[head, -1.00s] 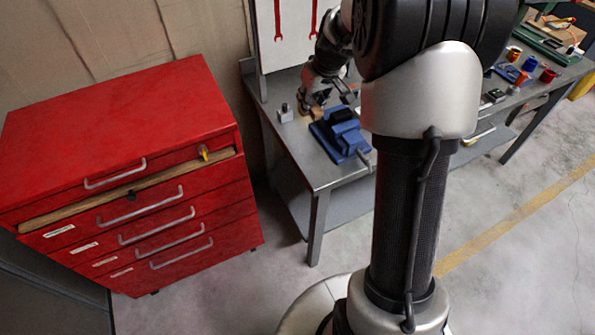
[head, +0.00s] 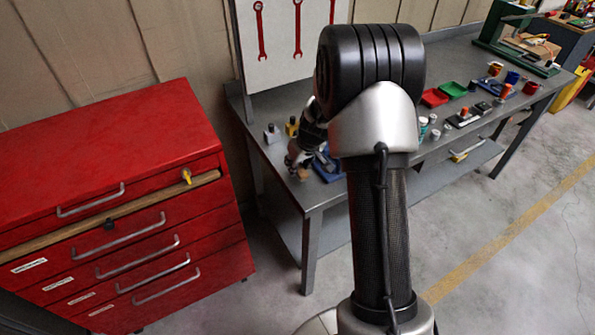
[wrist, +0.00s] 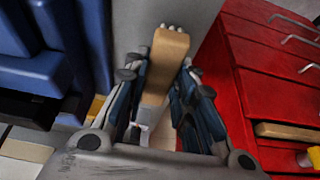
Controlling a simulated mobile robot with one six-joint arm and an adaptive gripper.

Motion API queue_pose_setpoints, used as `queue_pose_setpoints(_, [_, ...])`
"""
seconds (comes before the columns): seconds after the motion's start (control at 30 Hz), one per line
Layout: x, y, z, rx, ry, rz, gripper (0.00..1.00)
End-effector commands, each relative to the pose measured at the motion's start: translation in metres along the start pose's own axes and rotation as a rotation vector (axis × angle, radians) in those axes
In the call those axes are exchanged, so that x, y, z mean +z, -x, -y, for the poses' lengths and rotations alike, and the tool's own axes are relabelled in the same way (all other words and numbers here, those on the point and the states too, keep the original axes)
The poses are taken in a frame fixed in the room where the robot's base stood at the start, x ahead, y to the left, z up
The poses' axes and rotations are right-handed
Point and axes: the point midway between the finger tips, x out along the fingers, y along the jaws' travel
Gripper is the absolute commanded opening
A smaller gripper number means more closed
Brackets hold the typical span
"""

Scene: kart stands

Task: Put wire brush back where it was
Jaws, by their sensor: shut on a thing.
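The wire brush shows in the wrist view as a tan wooden handle (wrist: 166,62) between the fingers, with small pale tips at its far end. My gripper (wrist: 160,105) is shut on this handle, one finger on each side. In the head view my gripper (head: 299,160) is over the front left part of the grey workbench (head: 285,192), just left of the blue vise (head: 329,168). The brush is too small there to make out clearly, and my arm hides part of the bench.
A red drawer cabinet (head: 110,140) stands left of the bench, with a wooden strip (head: 150,205) and a yellow item at its top drawer. Small blocks (head: 272,133) stand on the bench behind my gripper. Red and green trays (head: 453,90) lie farther right. Bare floor lies in front.

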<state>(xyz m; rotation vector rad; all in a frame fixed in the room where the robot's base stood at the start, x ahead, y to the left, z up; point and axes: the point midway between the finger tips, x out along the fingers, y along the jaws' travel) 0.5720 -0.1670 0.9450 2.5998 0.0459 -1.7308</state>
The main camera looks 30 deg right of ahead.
Motion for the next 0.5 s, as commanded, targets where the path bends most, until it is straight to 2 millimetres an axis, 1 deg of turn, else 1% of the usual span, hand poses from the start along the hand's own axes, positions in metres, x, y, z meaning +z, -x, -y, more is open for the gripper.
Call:
queue_pose_setpoints(0.03, [0.006, -0.012, 0.000, -0.001, -0.001, 0.002, 0.00])
queue_pose_setpoints(0.1, [0.009, -0.020, 0.000, 0.000, -0.001, 0.001, 0.00])
queue_pose_setpoints(0.37, [0.008, -0.020, 0.000, 0.001, 0.001, -0.001, 0.00])
queue_pose_setpoints(0.5, [0.009, -0.023, 0.000, 0.001, 0.000, -0.001, 0.00])
